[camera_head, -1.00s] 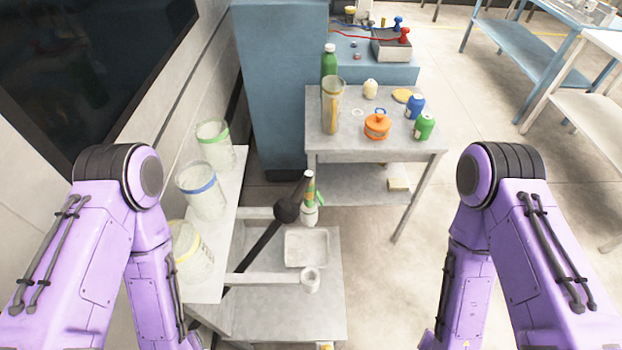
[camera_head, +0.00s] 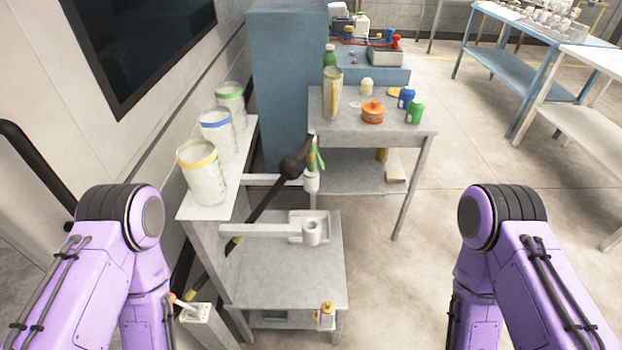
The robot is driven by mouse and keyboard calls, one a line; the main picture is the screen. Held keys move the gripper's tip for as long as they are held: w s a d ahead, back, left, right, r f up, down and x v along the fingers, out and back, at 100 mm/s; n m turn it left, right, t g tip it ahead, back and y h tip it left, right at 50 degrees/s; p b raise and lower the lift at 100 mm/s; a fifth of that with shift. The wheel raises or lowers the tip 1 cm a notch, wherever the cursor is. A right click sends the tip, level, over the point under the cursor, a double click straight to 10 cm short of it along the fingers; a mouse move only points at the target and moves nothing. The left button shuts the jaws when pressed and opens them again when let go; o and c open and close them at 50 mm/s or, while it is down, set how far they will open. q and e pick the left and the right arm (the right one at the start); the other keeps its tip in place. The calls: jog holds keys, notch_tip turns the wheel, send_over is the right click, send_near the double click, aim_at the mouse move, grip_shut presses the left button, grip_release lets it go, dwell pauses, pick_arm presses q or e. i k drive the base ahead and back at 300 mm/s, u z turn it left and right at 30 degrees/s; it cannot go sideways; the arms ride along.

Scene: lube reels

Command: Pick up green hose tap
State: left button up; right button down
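A green hose tap with an orange band (camera_head: 315,155) stands upright in a pale round holder (camera_head: 312,182) at the middle of the head view, at the end of a light grey bracket arm. A black hose-like part with a dark round joint (camera_head: 291,168) lies beside its left side. A second tap-like piece with a white and orange handle (camera_head: 184,303) shows low at the left, partly behind my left arm. Both my arms show only as purple upper links at the bottom left and right. My grippers are outside the picture.
Three clear jars with yellow (camera_head: 203,176), blue (camera_head: 218,137) and green (camera_head: 230,104) rims stand on a white shelf. A grey table (camera_head: 345,125) behind carries an orange pot (camera_head: 372,112), bottles and cans.

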aim_at(311, 172)
jog(key=k, duration=0.3)
jog(key=z, duration=1.45)
jog(key=i, duration=3.3)
jog(key=u, duration=1.75)
